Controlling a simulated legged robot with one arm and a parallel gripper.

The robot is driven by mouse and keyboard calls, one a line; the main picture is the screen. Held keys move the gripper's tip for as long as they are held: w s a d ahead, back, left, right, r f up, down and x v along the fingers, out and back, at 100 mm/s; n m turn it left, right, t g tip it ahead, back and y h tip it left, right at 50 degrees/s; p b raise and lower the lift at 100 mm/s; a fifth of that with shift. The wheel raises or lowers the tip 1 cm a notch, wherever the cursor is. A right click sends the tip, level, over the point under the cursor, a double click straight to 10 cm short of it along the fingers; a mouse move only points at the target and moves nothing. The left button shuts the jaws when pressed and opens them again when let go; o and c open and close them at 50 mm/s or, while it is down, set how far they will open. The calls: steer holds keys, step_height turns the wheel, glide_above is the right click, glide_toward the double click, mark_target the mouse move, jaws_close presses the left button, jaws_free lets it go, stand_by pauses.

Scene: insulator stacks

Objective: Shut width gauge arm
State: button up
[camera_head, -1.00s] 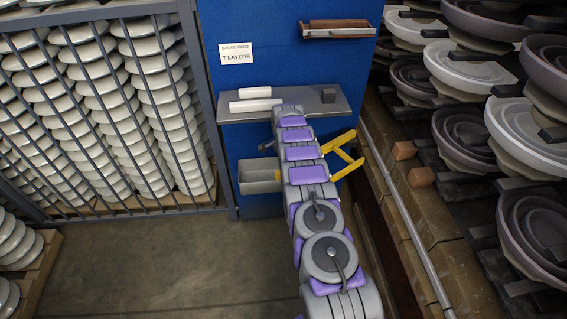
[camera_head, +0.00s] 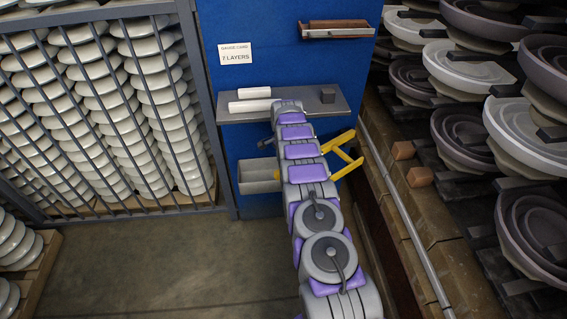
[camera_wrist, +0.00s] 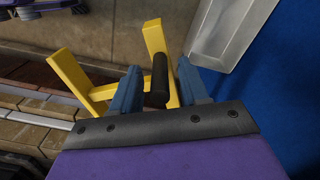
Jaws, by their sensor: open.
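The yellow width gauge arm (camera_head: 343,152) sticks out to the right of my arm at the blue panel in the camera_head view, and my arm hides part of it. In the camera_wrist view the yellow frame (camera_wrist: 72,76) shows beyond my gripper, with a black cylindrical handle (camera_wrist: 160,82) near it. My gripper (camera_wrist: 157,75) is open. Its two blue fingers stand on either side of the handle, which appears between them; I cannot tell whether either finger touches it. In the camera_head view the gripper is mostly hidden by my arm.
A grey shelf (camera_head: 325,108) with white bars (camera_head: 250,105) and a dark block is above. A grey tray (camera_head: 257,178) hangs left of my arm. A gauge card (camera_head: 235,54) reads 7 LAYERS. Stacked insulators stand behind bars (camera_head: 178,100) at left and on racks at right.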

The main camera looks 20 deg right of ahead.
step_height(320, 180, up, 16)
steer(key=p, duration=0.2)
steer(key=shift+f, duration=0.15)
steer(key=shift+c, duration=0.3)
